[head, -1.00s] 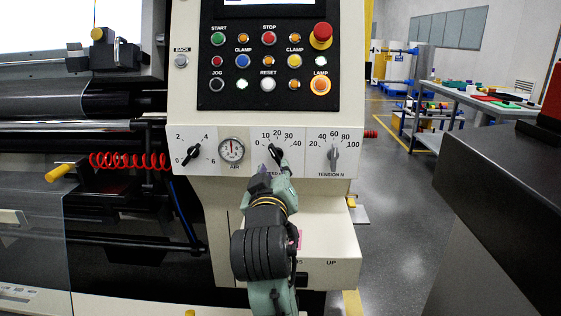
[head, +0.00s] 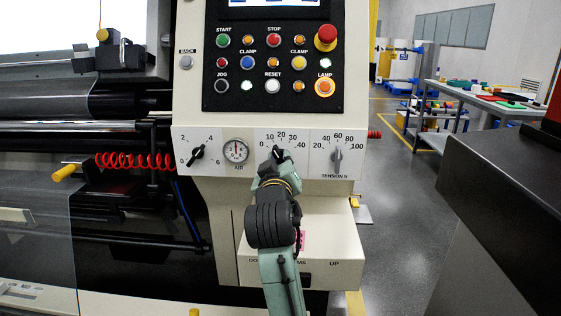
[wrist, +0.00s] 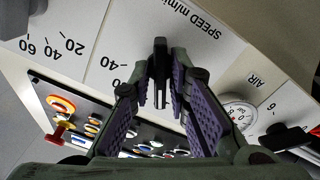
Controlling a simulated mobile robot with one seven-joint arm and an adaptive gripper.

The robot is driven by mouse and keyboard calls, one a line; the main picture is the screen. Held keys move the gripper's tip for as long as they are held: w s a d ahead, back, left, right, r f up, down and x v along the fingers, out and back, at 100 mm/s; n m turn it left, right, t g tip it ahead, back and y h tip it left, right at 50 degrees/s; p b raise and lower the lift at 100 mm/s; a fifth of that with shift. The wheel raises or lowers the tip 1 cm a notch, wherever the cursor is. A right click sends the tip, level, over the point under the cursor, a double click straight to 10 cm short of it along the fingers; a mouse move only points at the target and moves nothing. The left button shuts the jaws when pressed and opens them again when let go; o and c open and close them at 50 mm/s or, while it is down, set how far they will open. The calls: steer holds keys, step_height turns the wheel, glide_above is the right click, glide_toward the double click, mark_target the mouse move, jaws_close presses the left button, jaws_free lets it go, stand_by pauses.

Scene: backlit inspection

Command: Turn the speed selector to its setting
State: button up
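The speed selector (wrist: 160,62) is a narrow black knob on a white panel with a 0 to 40 scale. In the head view the selector (head: 277,152) shows only in part above my gripper (head: 277,160), and its pointer looks to be near 10, though the exact reading is unclear. In the wrist view my gripper (wrist: 162,75) has its purple-padded fingers on either side of the knob. A small gap seems to show between the fingertips and the knob. The words "SPEED m/min" show upside down beside it.
An air gauge (head: 236,151) and another black knob (head: 196,155) are to the left. The grey tension knob (head: 337,156) is close on the right. The button panel (head: 272,67) is above, with a red mushroom button (head: 325,38). A white housing ledge (head: 322,245) juts out below.

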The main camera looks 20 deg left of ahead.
jaws_close()
stand_by(0.3)
steer(key=shift+m+p, duration=0.9)
steer(key=shift+m, duration=2)
steer(key=shift+o, duration=1.9)
jaws_free()
